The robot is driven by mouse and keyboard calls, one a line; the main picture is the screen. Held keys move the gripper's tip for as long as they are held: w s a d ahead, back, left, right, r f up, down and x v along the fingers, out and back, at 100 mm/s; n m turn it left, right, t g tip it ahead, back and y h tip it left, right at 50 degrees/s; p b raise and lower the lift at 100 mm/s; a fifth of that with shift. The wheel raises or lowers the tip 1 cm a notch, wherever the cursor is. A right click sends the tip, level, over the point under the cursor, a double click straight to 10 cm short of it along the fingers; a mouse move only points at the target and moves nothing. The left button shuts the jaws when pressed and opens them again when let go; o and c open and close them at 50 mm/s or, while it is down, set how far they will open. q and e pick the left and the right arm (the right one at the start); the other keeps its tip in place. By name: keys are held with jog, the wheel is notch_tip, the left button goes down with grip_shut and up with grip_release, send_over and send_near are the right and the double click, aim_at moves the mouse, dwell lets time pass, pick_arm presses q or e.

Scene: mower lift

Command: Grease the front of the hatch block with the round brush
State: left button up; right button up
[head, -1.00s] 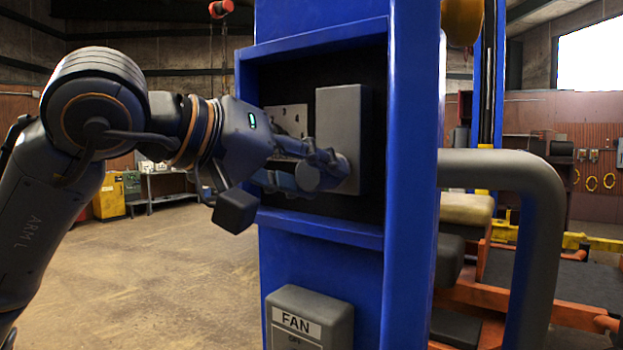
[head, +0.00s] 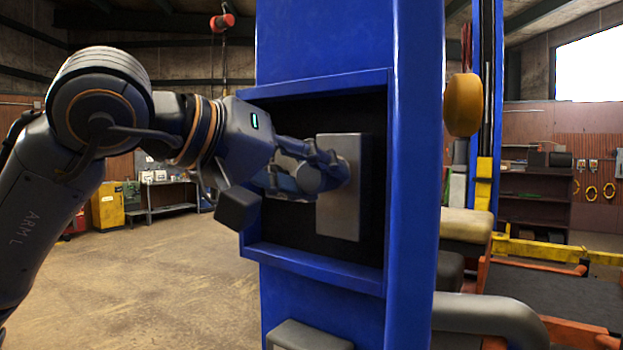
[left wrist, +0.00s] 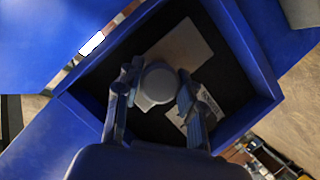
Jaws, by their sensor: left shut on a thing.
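The hatch block (head: 343,215) is an upright grey rectangular block inside the dark recess of a blue post. Its front has a brownish, slightly shiny tone. It also shows in the left wrist view (left wrist: 190,45) behind the brush. My left gripper (head: 312,172) reaches into the recess from the left and is shut on the round brush (left wrist: 157,84), a grey disc between the fingers. The brush is in front of the block and overlaps its upper left part in the head view. I cannot tell whether it touches. My right gripper is not in view.
The raised blue frame (head: 315,262) surrounds the recess close around my gripper. A pale marked plate (left wrist: 195,122) lies at the recess back. A grey box (head: 308,336) sits below on the post. A thick grey pipe (head: 490,316) is at right. Open floor (head: 150,280) lies left.

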pick_arm(q)
jog(key=shift+r+p, duration=0.55)
jog(key=shift+r, duration=0.55)
jog(key=shift+r+p, duration=1.35)
jog(key=shift+r, duration=0.25)
jog(key=shift+f+b, duration=2.45)
jog(key=shift+f, duration=0.45)
jog(key=shift+f+b, duration=3.6)
jog(key=shift+f, duration=0.7)
jog(key=shift+r+p, duration=3)
jog(key=shift+r, duration=0.75)
